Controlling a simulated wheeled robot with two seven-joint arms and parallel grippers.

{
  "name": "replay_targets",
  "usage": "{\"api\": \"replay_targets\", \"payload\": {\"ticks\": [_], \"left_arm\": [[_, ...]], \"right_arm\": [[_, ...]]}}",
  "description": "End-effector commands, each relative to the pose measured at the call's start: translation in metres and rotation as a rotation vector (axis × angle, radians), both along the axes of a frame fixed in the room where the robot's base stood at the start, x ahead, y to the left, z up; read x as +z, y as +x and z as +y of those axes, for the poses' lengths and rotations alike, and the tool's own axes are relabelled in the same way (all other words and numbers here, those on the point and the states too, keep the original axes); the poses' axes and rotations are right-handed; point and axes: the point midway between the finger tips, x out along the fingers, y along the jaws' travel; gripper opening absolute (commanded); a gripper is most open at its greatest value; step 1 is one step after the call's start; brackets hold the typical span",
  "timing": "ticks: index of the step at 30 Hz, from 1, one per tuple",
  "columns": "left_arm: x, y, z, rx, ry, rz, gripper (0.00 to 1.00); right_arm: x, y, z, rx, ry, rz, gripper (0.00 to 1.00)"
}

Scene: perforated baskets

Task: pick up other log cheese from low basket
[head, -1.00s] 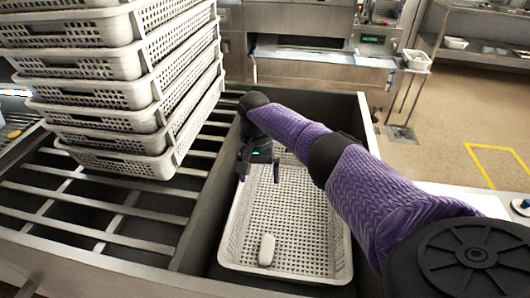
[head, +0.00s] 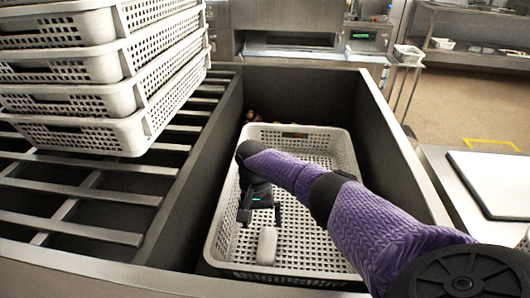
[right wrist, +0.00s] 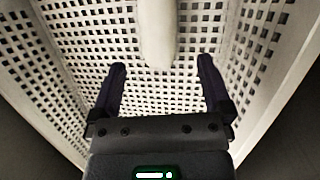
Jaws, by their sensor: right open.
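The log cheese (head: 267,246) is a small white rounded log lying on the floor of the low basket (head: 345,152), near its front end. The basket is white and perforated and sits down in a dark bin. My right gripper (head: 260,218) is open and empty over the basket, just behind the cheese in the head view. In the right wrist view the cheese (right wrist: 157,35) lies ahead, between the lines of the two open fingers (right wrist: 160,90) and beyond their tips. Whether the fingertips touch the basket floor I cannot tell. My left gripper is not in view.
A stack of several white perforated baskets (head: 75,105) stands on the slatted rack at left. The dark bin's walls (head: 395,150) rise around the low basket. Small brown round items (head: 250,116) lie behind it. A white board (head: 495,182) lies at right.

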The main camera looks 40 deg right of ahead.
Motion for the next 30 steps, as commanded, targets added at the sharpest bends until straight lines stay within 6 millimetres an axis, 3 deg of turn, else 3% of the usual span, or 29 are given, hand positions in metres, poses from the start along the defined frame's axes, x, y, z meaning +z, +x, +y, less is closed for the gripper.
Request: {"api": "replay_targets", "payload": {"ticks": [1, 12, 18, 30], "left_arm": [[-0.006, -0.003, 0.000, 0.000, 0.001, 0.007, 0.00], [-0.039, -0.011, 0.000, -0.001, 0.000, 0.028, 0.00], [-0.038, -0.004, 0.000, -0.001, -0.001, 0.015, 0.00], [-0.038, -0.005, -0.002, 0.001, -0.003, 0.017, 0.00]], "right_arm": [[-0.014, -0.004, 0.000, 0.000, -0.002, 0.007, 1.00], [-0.078, -0.020, 0.001, -0.001, -0.002, 0.006, 1.00], [-0.075, -0.020, 0.002, -0.003, -0.001, 0.000, 1.00], [-0.075, -0.020, 0.002, -0.003, -0.001, 0.000, 0.15]]}}
